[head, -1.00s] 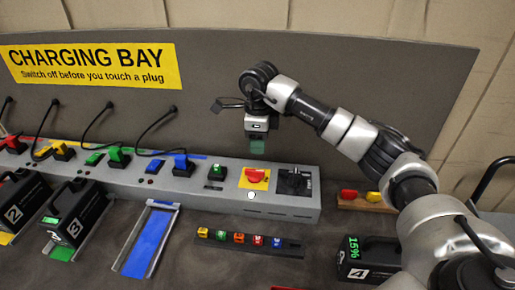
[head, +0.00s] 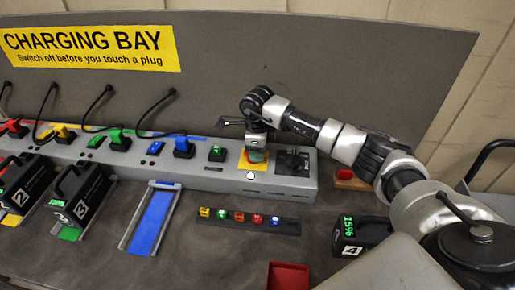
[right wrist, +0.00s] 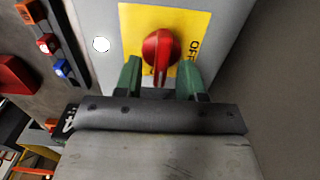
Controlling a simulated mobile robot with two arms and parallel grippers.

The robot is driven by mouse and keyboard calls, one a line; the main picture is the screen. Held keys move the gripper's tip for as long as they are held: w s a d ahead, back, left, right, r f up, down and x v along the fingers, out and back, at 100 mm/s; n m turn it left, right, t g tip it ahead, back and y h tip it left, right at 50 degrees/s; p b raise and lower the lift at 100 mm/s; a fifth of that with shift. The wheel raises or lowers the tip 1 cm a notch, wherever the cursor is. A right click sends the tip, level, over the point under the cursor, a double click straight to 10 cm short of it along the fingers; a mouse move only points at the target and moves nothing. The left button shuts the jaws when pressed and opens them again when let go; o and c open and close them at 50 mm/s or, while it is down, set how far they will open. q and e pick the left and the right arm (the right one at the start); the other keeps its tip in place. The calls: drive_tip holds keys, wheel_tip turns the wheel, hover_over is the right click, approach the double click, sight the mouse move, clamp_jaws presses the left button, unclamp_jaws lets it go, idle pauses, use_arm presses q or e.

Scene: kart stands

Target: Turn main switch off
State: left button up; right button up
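The main switch is a red rotary knob (right wrist: 158,50) on a yellow plate (right wrist: 190,22) marked OFF, on the grey power strip (head: 235,180). My right gripper (right wrist: 160,80) is open, with one green finger on each side of the lower part of the knob in the right wrist view. Whether the fingers touch the knob I cannot tell. In the head view my right gripper (head: 257,155) is over the yellow plate and hides most of the knob. My left gripper is not in view.
Plugs with cables stand along the strip. A rack of coloured tags (head: 248,221), a blue-floored tray (head: 150,222) and a red bin (head: 288,277) lie in front.

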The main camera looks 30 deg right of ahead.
clamp_jaws()
